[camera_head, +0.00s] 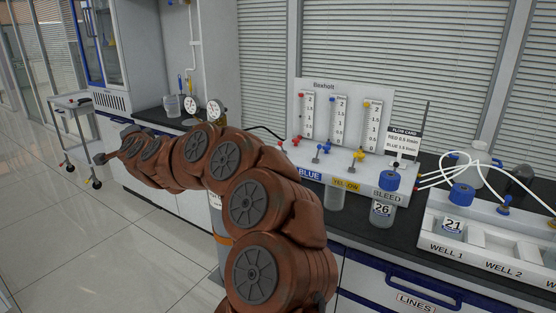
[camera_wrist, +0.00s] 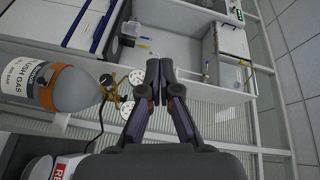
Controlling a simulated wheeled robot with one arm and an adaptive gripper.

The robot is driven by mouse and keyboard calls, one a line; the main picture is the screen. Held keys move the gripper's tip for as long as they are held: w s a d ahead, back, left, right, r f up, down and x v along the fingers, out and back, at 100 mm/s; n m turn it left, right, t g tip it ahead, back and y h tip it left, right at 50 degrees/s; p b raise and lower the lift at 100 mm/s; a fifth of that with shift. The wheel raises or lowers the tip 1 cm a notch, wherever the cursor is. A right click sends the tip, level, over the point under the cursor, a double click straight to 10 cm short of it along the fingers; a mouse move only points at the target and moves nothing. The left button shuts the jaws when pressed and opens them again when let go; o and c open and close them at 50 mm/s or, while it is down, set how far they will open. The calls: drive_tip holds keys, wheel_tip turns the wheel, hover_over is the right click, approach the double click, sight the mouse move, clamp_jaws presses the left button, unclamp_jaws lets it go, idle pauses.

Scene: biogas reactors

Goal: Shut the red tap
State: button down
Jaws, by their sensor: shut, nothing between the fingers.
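The red tap (camera_head: 296,140) is a small red piece low on the left of the white Boxholt flow panel (camera_head: 313,88). It is small in the head view, so I cannot tell its handle's angle. My arm rises in front of the panel's left end and hides what is below the tap. My gripper (camera_head: 101,159) is far to the left of the tap, over the floor side of the bench. In the wrist view my gripper (camera_wrist: 159,64) is shut and empty, touching nothing. The tap is not visible there; a red label (camera_wrist: 62,168) reading "RE" shows at bottom left.
A blue tap (camera_head: 323,149) and yellow tap (camera_head: 359,155) sit right of the red one. The bleed bottle (camera_head: 383,208) and well tray (camera_head: 475,233) stand further right. A flush gas cylinder (camera_wrist: 55,85) with gauges is left of my gripper. A trolley (camera_head: 72,125) stands at left.

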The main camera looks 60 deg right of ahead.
drive_tip(key=s+d+f+m+g+h+b, duration=0.1)
drive_tip(key=s+d+f+m+g+h, duration=0.3)
drive_tip(key=d, duration=0.5)
drive_tip(key=s+d+f+m+g+h+b, duration=0.2)
drive_tip(key=s+d+f+m+g+h, duration=0.1)
drive_tip(key=d, duration=0.7)
drive_tip(key=s+d+f+m+g+h+b, duration=0.1)
drive_tip(key=s+d+f+m+g+h, duration=0.3)
drive_tip(key=d, duration=0.5)
drive_tip(key=shift+s+d+f+m+g+h+b, duration=0.15)
drive_tip(key=shift+s+f+m+g+b, duration=0.1)
drive_tip(key=shift+s+f+m, duration=0.45)
drive_tip(key=shift+s+d+f+m+g+h+b, duration=0.15)
drive_tip(key=shift+s+f+m+g, duration=0.1)
drive_tip(key=shift+s+f+m, duration=0.45)
drive_tip(key=s+d+f+m+g, duration=0.1)
drive_tip(key=s, duration=0.1)
drive_tip(key=s+d+m+g, duration=0.1)
drive_tip(key=s, duration=0.1)
drive_tip(key=s+d+f+m+g, duration=0.1)
drive_tip(key=s+d+g, duration=0.1)
drive_tip(key=shift+s+f+h+b, duration=0.3)
drive_tip(key=shift+s+f+b, duration=0.05)
drive_tip(key=shift+s, duration=0.05)
